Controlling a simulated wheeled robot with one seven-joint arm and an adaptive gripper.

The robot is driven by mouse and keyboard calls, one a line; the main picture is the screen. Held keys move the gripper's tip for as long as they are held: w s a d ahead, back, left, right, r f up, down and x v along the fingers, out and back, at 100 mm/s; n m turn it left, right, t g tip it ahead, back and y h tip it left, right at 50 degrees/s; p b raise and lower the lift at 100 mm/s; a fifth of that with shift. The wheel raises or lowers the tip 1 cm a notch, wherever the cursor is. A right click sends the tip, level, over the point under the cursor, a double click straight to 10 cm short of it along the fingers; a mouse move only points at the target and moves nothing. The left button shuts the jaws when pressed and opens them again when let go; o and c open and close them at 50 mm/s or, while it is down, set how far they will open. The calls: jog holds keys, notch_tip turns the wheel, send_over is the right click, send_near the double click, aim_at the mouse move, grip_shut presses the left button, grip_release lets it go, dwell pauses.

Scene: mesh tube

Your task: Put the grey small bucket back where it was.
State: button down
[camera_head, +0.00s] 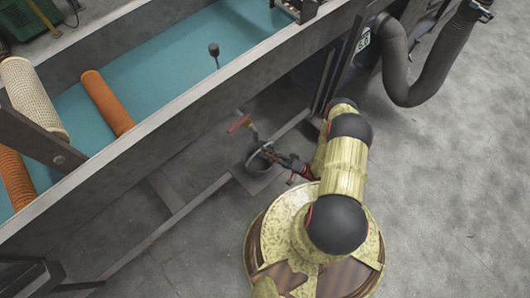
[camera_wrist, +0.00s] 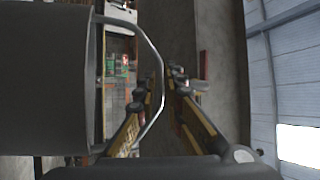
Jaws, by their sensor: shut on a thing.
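The small bucket (camera_head: 259,168) is dark grey and round, with a thin light-grey bail handle. In the head view it is beside the tank's lower frame, over or on a flat plate (camera_head: 262,184); I cannot tell whether it touches it. My gripper (camera_head: 272,154) reaches it from the right, over its rim. In the wrist view the bucket's dark side (camera_wrist: 45,80) fills the left, and its handle loops out to the right. My gripper's fingers (camera_wrist: 166,88) are shut on the handle there. The bucket's inside is mostly hidden.
A long tank (camera_head: 190,50) with teal inside and orange and cream rolls stands above and left. A red-handled valve (camera_head: 239,123) is just beyond the bucket. A low frame rail (camera_head: 190,209) runs along the floor. A thick dark hose (camera_head: 410,85) hangs upper right. The right floor is clear.

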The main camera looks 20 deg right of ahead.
jog(key=shift+f, duration=0.35)
jog(key=c, duration=1.9)
grip_release()
jog(key=shift+o, duration=0.4)
jog(key=v, duration=1.2)
